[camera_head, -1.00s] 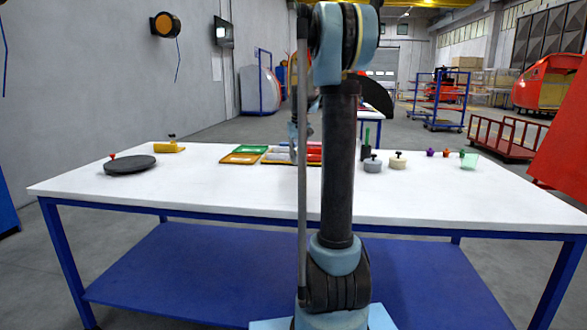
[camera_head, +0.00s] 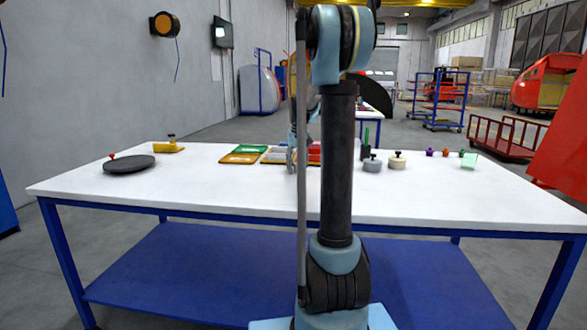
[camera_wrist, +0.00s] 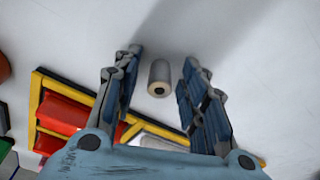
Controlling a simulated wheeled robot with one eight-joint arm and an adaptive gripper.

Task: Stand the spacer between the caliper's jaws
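A small grey cylinder with a pale ring and a dark hole in its end, which looks like the spacer (camera_wrist: 159,78), is on the white table surface in the wrist view. My gripper (camera_wrist: 163,58) is open, with one finger on each side of the cylinder and a gap on both sides. I cannot tell whether the cylinder stands or lies. In the head view my gripper (camera_head: 292,160) is low over the table in front of the trays, partly hidden by my arm. I cannot make out the caliper for certain; a yellow piece with a dark knob (camera_head: 168,148) lies at the back left.
A yellow-rimmed tray (camera_wrist: 36,105) with red pieces is close to my left finger. A dark disc (camera_head: 130,165) is at left; grey (camera_head: 372,166) and cream (camera_head: 397,162) knobbed pieces are at right. The table's front is clear.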

